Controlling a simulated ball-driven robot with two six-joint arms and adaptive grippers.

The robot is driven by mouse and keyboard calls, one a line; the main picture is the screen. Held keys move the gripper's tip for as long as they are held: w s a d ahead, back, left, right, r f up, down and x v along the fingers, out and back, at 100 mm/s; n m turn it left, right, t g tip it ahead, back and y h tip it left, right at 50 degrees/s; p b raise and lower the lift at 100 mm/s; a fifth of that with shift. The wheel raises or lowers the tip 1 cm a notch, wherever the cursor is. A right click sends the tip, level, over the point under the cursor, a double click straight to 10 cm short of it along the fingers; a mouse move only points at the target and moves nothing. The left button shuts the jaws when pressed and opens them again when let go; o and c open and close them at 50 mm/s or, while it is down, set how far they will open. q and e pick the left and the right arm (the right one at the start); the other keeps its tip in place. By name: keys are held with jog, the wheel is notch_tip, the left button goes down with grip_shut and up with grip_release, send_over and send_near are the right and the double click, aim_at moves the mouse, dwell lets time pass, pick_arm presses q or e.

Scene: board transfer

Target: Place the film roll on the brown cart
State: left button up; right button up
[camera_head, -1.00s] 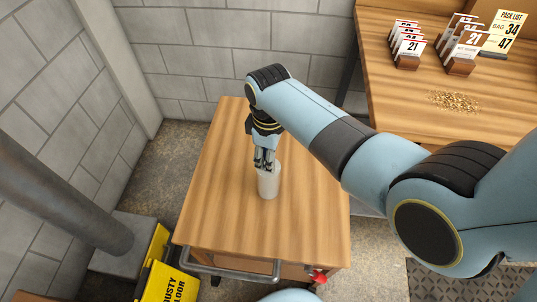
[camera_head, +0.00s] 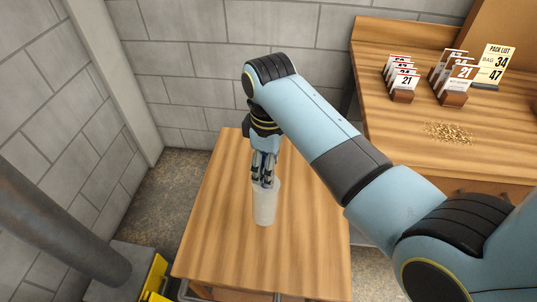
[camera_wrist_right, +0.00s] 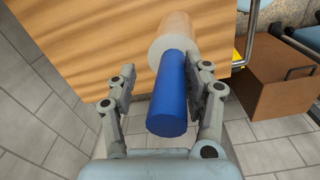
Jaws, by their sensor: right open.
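The film roll (camera_head: 265,207) is a whitish cylinder standing upright on the wooden top of the brown cart (camera_head: 215,240). In the right wrist view the whitish film roll (camera_wrist_right: 190,38) has a blue core (camera_wrist_right: 172,95) sticking out toward my palm. My right gripper (camera_head: 263,184) is directly above the roll. In the wrist view its open fingers (camera_wrist_right: 167,72) stand on both sides of the blue core, with gaps visible. My left gripper is not in view.
A wooden table (camera_head: 400,135) at the right holds numbered card holders (camera_head: 403,83), a pack list sign (camera_head: 493,65) and a pile of small grains (camera_head: 450,132). A block wall stands behind the cart. A grey pipe (camera_head: 55,225) and a yellow sign (camera_head: 155,275) are at the left.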

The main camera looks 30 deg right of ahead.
jog(key=shift+r, duration=1.4)
jog(key=o, duration=1)
jog(key=shift+o, duration=0.2)
notch_tip(320, 180, up, 8)
jog(key=shift+f, duration=0.25)
grip_shut()
